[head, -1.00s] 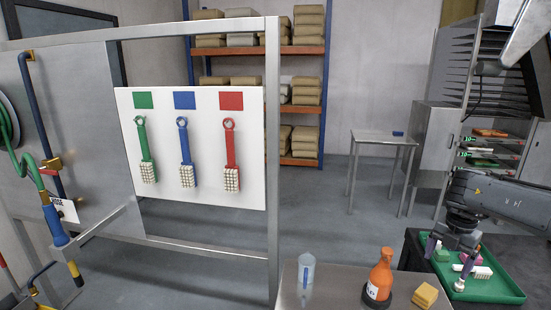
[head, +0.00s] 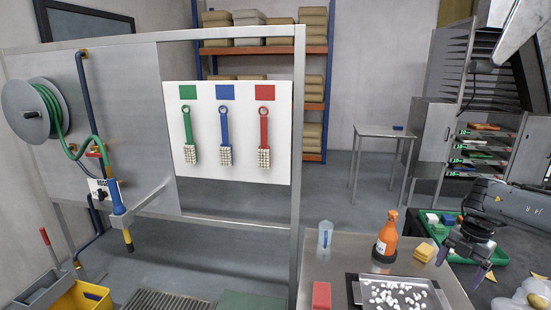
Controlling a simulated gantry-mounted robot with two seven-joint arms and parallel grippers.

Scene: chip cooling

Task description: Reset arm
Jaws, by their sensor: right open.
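My right arm comes in from the right edge, and its dark right gripper (head: 464,262) hangs over the right side of the workspace. Its fingers are apart and nothing shows between them. It is just in front of the green tray (head: 418,231) and to the right of the yellow sponge (head: 424,252). The arm hides part of the green tray. My left gripper is not in view.
Three brushes hang on a white board (head: 281,175). A yellow bucket (head: 70,300) stands lower left.

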